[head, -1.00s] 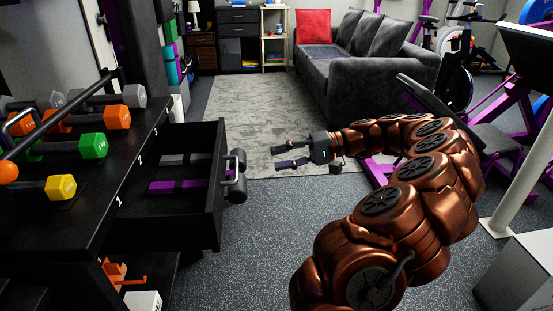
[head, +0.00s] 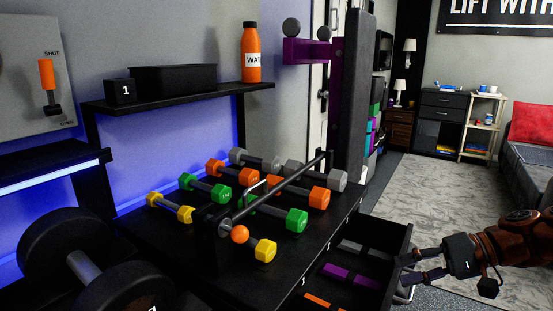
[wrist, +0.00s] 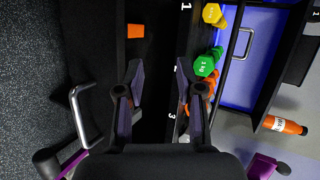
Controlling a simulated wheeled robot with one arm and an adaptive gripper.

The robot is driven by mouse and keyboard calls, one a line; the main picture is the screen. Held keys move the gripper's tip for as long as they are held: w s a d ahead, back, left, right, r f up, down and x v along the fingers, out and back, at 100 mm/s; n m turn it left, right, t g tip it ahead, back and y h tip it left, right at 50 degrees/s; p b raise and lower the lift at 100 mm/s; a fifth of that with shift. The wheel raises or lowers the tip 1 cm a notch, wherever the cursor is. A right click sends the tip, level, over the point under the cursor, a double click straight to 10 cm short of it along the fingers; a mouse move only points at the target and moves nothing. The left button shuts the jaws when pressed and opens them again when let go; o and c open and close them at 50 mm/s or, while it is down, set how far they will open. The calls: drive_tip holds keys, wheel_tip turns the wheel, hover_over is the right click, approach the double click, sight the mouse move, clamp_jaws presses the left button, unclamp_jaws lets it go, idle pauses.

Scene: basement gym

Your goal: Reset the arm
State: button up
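My gripper (head: 403,269) is at the lower right of the head view, beside the front end of an open black drawer (head: 378,234). In the wrist view the two fingers of my gripper (wrist: 162,68) are spread apart with nothing held between them. The wrist camera looks down over the drawer and the rack. Part of my copper-coloured arm shows at the right edge of the head view; the rest is out of frame.
A black rack holds yellow, green, orange and grey dumbbells (head: 287,219). An orange bottle (head: 251,55) stands on a shelf above. The drawer holds grey and purple pieces (head: 336,272) and juts into the room. A grey rug (head: 420,195) lies clear beyond it.

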drive_tip(key=s+a+r+n+g+h+p, duration=0.2)
drive_tip(key=s+a+r+h+p, duration=0.1)
drive_tip(key=s+a+r+p, duration=0.3)
drive_tip(key=s+a+r+n+g+h+p, duration=0.1)
drive_tip(key=s+a+r+g+h+p, duration=0.2)
drive_tip(key=a+p, duration=0.4)
drive_tip(key=s+d+r+h+p, duration=0.1)
drive_tip(key=s+r+h+p, duration=0.2)
drive_tip(key=s+p, duration=0.3)
drive_tip(key=s+d+r+h+p, duration=0.1)
drive_tip(key=s+r+h+p, duration=0.2)
drive_tip(key=s+p, duration=0.4)
drive_tip(key=shift+s+d+r+n, duration=0.2)
drive_tip(key=shift+s+r+n, duration=0.2)
drive_tip(key=shift+s+r, duration=0.35)
drive_tip(key=shift+s, duration=0.1)
